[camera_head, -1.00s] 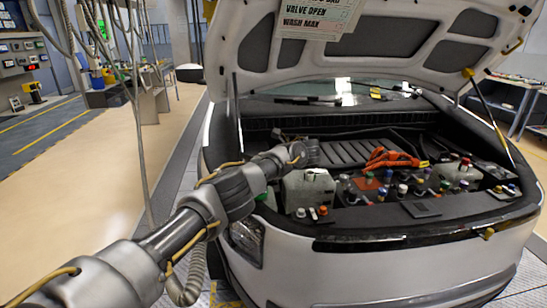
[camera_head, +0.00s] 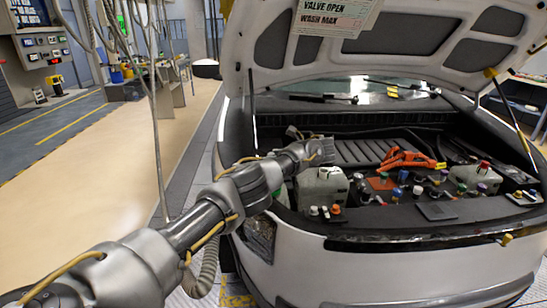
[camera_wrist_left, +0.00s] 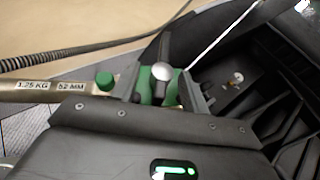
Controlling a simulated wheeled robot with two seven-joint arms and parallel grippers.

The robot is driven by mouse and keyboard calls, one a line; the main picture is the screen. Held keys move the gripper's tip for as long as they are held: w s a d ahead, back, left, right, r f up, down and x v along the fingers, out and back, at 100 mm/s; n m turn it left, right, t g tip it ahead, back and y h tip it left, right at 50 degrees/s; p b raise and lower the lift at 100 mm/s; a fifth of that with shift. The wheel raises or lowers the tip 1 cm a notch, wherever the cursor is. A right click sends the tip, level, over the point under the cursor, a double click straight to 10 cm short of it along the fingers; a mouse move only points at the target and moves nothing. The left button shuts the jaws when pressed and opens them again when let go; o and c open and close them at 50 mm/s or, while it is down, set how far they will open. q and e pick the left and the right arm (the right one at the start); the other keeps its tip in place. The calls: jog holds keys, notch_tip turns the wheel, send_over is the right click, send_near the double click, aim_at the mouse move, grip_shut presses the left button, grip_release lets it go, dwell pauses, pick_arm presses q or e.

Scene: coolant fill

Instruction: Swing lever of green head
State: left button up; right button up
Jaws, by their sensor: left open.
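In the left wrist view the green head (camera_wrist_left: 145,84) sits close ahead of my left gripper (camera_wrist_left: 160,88), with green parts on both sides of a rounded silver knob (camera_wrist_left: 161,71). The gripper is open, its dark fingers around or beside these parts; contact cannot be told. A metal bar (camera_wrist_left: 50,88) with labels "1.25 KG" and "52 MM" and a green cap (camera_wrist_left: 104,80) runs to the left. In the head view my left gripper (camera_head: 322,151) reaches over the left side of the engine bay. A small green patch (camera_head: 281,192) shows below the arm. The right gripper is out of view.
The car's raised hood (camera_head: 400,45) hangs above the bay. A whitish tank (camera_head: 321,187), coloured caps and orange cables (camera_head: 408,158) fill the bay right of the arm. A thin prop rod (camera_head: 252,110) stands behind the arm. Open floor (camera_head: 110,150) lies left.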

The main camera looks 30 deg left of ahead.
pick_arm(q)
jog(key=b+v, duration=0.2)
jog(key=v, duration=0.8)
jog(key=shift+d+r, duration=0.2)
jog(key=shift+d, duration=0.1)
